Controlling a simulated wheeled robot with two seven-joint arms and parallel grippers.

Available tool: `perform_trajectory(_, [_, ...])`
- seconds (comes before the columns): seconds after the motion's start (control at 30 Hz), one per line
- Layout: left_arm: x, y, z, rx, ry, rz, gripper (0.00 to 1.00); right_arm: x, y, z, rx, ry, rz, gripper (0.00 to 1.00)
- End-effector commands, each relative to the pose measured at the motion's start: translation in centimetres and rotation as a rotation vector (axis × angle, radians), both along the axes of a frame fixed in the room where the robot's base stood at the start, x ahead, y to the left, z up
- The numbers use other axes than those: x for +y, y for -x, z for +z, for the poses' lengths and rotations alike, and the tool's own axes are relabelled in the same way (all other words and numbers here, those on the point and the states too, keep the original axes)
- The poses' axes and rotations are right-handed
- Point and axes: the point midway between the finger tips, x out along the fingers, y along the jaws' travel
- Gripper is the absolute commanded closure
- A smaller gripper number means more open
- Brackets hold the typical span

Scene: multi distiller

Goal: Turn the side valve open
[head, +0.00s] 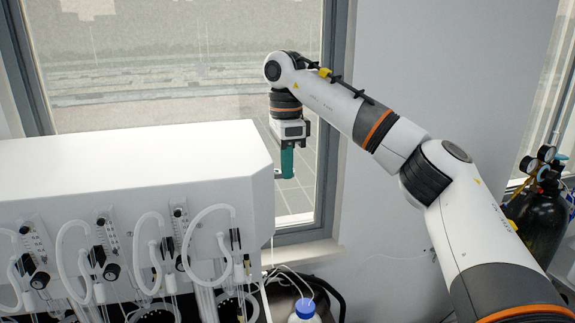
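The white distiller (130,165) fills the left of the head view. A small grey fitting (278,174), which looks like the side valve, sticks out from its right side. My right gripper (287,172) hangs from the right arm, points down and is right at this fitting. Its green fingers overlap the fitting in the picture and hide part of it. I cannot tell whether they touch it or how far apart they are. The turn position of the valve is too small to read. My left gripper is not in view.
Several white hoses, clamps and black knobs (40,280) line the distiller's front. A blue-capped bottle (305,307) stands below its right end. A window is behind. A black gas cylinder (540,222) with gauges stands at the far right.

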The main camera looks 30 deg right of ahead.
Motion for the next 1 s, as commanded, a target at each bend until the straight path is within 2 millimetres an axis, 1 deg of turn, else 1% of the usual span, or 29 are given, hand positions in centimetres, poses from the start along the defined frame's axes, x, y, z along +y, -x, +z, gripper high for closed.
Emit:
perform_trajectory(0.07, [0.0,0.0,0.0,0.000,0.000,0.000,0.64,0.0,0.0,-0.2,0.004,0.002,0.001,1.00])
perform_trajectory(0.1, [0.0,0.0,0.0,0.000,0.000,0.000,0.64,0.0,0.0,-0.2,0.004,0.002,0.001,0.92])
perform_trajectory(0.17, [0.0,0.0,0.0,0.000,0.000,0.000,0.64,0.0,0.0,-0.2,0.003,0.001,0.001,0.82])
perform_trajectory(0.2, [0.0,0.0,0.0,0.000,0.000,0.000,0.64,0.0,0.0,-0.2,0.003,0.001,0.001,0.75])
perform_trajectory(0.47, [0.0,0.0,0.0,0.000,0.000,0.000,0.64,0.0,0.0,-0.1,0.001,0.001,0.001,0.75])
perform_trajectory(0.57, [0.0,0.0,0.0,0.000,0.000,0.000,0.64,0.1,0.0,0.3,0.000,0.001,0.001,0.75])
perform_trajectory(0.67, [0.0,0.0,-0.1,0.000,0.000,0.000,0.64,0.1,-0.1,1.5,-0.001,0.002,0.001,0.75])
perform_trajectory(0.83, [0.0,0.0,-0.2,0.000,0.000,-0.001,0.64,0.2,-0.1,4.9,-0.003,0.004,-0.001,0.75])
perform_trajectory(0.9, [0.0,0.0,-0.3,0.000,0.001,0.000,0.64,0.2,0.0,6.7,-0.006,0.004,-0.004,0.75])
perform_trajectory(1.0, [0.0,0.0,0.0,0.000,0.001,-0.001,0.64,0.3,-0.1,8.7,-0.002,0.004,-0.003,0.75])
